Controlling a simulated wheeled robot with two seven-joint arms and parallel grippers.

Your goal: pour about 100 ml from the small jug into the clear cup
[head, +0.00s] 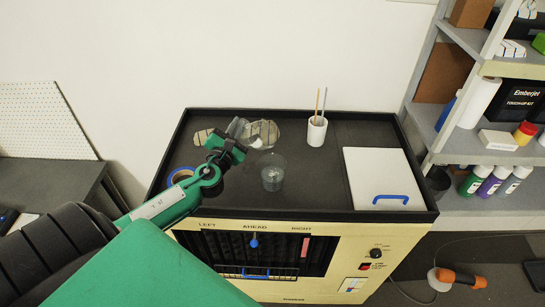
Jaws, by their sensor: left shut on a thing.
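My left gripper (230,143) reaches in from the left over the black-rimmed top of the cabinet. It is shut on the small jug (238,127), a small greyish, see-through vessel that looks tilted and is partly hidden by the jaws. The clear cup (272,175) stands upright on the dark top, to the right of the gripper and nearer to me, apart from it. Its lower part looks paler, but I cannot tell how much liquid is in it. My right gripper is not in view.
A patterned, rounded flat patch (266,131) lies behind the gripper. A white holder (317,132) with thin sticks stands at the back. A blue tape roll (181,176) lies left. A white panel (376,171) with a blue handle covers the right side. Shelves (475,150) stand beyond.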

